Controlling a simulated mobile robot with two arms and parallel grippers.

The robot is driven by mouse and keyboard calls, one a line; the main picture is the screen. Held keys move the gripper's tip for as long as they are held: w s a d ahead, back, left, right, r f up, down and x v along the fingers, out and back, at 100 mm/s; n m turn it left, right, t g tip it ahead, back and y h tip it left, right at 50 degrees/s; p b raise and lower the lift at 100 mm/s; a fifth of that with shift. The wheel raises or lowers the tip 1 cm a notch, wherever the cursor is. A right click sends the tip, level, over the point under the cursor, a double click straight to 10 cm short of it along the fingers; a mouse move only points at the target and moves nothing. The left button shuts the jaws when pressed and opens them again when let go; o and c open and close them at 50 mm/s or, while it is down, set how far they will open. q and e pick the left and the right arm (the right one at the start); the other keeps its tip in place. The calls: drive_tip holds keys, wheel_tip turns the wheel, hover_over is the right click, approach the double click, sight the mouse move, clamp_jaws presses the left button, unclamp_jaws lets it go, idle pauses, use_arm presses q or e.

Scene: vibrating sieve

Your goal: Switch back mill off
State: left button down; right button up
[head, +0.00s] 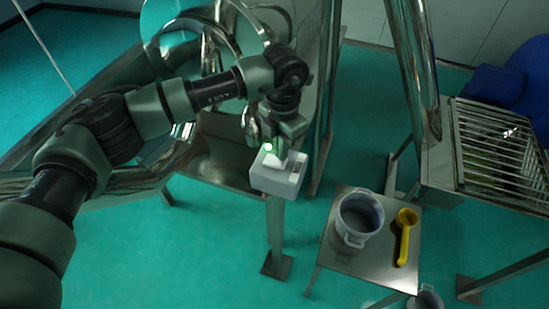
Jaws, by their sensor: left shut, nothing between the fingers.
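The mill (218,157) is a shiny steel machine at the left and top centre, partly hidden behind my left arm. A small white control box (277,181) stands on a metal post at its front. My left gripper (273,158) points down at the top of this box, fingers shut with nothing between them. Its tips are at or just over the box top; I cannot tell whether they touch. The gripper hides much of the box top, so the switch and its position cannot be made out. A green light glows beside the fingers. My right gripper is not in view.
A small steel table (343,258) at the lower centre right holds a grey pot (360,217) and a yellow scoop (404,237). A slatted metal grate (500,150) stands at the right, with a blue object (515,80) behind. Green floor (215,260) is open at lower left.

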use_arm(q)
drive_tip(key=shift+f+b, duration=0.8)
drive_tip(key=shift+f, duration=0.15)
drive_tip(key=shift+s+r, duration=0.1)
drive_tip(key=shift+r+p, duration=0.45)
drive_tip(key=shift+r, duration=0.4)
drive_tip(key=shift+r+p, duration=0.9)
drive_tip(key=shift+r, duration=1.75)
